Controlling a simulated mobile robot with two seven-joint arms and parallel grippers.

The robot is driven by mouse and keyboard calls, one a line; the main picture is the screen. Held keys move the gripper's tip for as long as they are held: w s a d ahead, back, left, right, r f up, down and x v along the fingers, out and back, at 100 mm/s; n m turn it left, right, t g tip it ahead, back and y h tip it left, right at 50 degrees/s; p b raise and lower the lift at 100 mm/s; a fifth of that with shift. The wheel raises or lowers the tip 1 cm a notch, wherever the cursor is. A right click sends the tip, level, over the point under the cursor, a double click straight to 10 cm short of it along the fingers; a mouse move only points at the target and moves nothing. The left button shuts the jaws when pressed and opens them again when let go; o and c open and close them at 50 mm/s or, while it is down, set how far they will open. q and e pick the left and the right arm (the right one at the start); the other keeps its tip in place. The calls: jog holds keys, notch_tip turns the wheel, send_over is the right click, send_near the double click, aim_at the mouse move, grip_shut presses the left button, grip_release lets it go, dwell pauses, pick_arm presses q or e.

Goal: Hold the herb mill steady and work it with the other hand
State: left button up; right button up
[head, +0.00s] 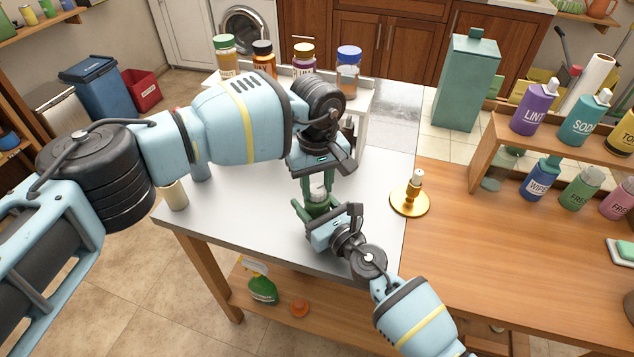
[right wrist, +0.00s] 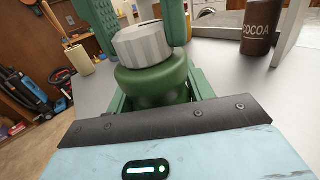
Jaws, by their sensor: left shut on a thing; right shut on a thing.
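The herb mill has a green rounded body (right wrist: 150,85) and a ridged silver-grey top (right wrist: 143,43). In the head view the mill (head: 318,194) stands upright over the grey-white tabletop, largely hidden by my grippers. My left gripper (head: 318,183) reaches down from above and is shut on the silver top; its green fingers stand on either side of it in the right wrist view (right wrist: 135,28). My right gripper (head: 317,208) comes from the front and is shut on the green body below. The mill's base is hidden, so I cannot tell whether it touches the table.
A brass stand (head: 409,200) is right of the mill. A cream cup (head: 176,195) is at the table's left. Several jars (head: 264,57) stand on a white rack behind. A brown cocoa container (right wrist: 257,28) shows in the right wrist view. A bottle shelf (head: 482,160) is at right.

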aim_at(317, 188)
pick_arm(q)
jog(key=o, duration=1)
notch_tip(317, 188, up, 12)
jog(key=shift+c, duration=0.2)
